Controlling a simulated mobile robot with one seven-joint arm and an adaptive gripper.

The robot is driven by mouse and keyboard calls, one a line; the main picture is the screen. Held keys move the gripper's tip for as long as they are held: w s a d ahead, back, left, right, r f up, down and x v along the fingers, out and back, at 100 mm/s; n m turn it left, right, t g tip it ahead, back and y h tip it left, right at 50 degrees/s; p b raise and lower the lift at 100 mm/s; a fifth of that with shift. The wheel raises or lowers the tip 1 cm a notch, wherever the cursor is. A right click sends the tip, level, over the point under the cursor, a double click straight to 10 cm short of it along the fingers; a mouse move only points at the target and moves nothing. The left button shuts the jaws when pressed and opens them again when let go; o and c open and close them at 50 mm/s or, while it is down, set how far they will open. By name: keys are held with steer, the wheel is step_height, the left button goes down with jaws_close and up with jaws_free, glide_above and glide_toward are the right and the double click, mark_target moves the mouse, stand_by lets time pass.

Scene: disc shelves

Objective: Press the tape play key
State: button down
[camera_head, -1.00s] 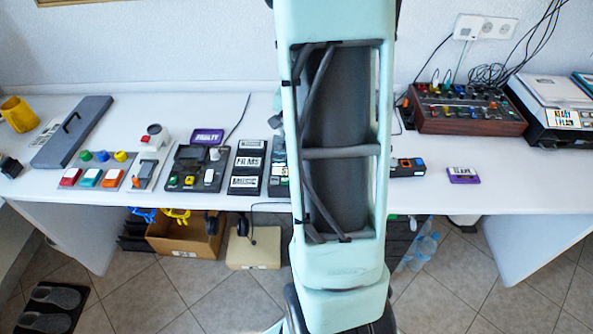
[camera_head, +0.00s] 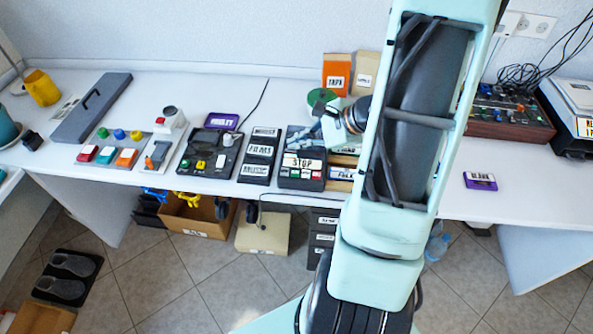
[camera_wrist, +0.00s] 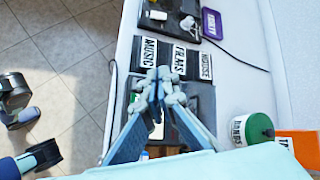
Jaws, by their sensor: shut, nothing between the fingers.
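A dark device labelled STOP (camera_head: 302,161), with a row of small coloured keys (camera_head: 302,175) on its front edge, stands at the middle of the desk. I take it to be the tape player, but cannot read which key is play.
A block labelled FILMS (camera_head: 259,152) stands close on the left. Another dark device with coloured buttons (camera_head: 209,152) is further left. A green reel or tub (camera_head: 322,97) and an orange TAPA-like box (camera_head: 337,75) are behind. The desk is clear around the purple cassette (camera_head: 480,181).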

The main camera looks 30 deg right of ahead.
steer(key=b, duration=0.6)
glide_above(298, 173)
step_height(298, 173, down, 7)
steer(key=shift+f, duration=0.2)
steer(key=shift+f+b, duration=0.6)
steer(key=shift+f, duration=0.1)
steer(key=shift+f, duration=0.1)
stand_by(0.5)
steer(key=shift+f+b, duration=0.35)
steer(key=shift+b, duration=0.3)
steer(key=shift+f+b, duration=0.4)
steer(key=shift+b, duration=0.1)
stand_by(0.4)
steer(key=shift+r, duration=0.15)
steer(key=shift+r+p, duration=0.5)
steer(key=shift+r, duration=0.2)
steer(key=shift+r, duration=0.1)
